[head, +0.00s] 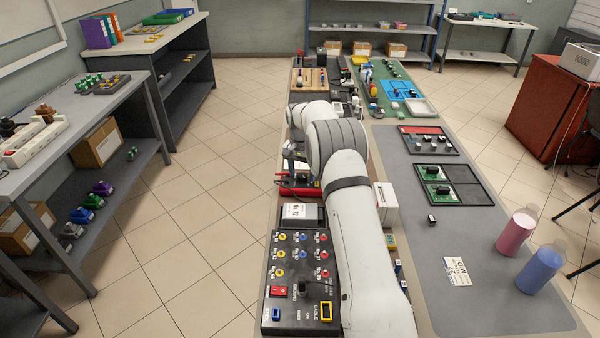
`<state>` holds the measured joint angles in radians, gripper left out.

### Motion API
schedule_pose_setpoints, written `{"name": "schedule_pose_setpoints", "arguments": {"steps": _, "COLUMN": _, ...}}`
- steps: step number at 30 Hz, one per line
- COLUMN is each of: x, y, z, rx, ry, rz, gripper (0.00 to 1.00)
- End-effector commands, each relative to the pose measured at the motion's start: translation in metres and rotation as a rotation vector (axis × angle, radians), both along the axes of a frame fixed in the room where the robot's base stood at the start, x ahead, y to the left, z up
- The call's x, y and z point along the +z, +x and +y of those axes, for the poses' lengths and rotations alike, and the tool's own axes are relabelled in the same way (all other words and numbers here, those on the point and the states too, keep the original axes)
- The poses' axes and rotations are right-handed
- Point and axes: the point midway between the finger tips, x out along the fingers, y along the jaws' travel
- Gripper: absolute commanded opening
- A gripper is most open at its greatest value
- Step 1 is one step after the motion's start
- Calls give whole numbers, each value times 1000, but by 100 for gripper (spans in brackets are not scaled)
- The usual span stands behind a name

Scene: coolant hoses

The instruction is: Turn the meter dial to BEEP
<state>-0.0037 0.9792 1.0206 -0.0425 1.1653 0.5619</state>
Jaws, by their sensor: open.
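My white and grey arm runs up the middle of the head view and bends down at its far end. My arm covers part of that area, and no dial or BEEP mark can be made out.
A grey mat (400,225) on the right holds black trays with green boards (432,172). A pink bottle (516,232) and blue bottle (540,267) stand at the right edge.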

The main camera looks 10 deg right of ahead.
Motion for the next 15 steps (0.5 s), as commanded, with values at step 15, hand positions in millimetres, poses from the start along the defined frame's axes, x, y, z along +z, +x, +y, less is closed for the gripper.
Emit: {"name": "schedule_pose_setpoints", "arguments": {"steps": 15, "x": 53, "y": 3, "z": 2, "rx": 1, "ry": 0, "rz": -2, "gripper": 55}}
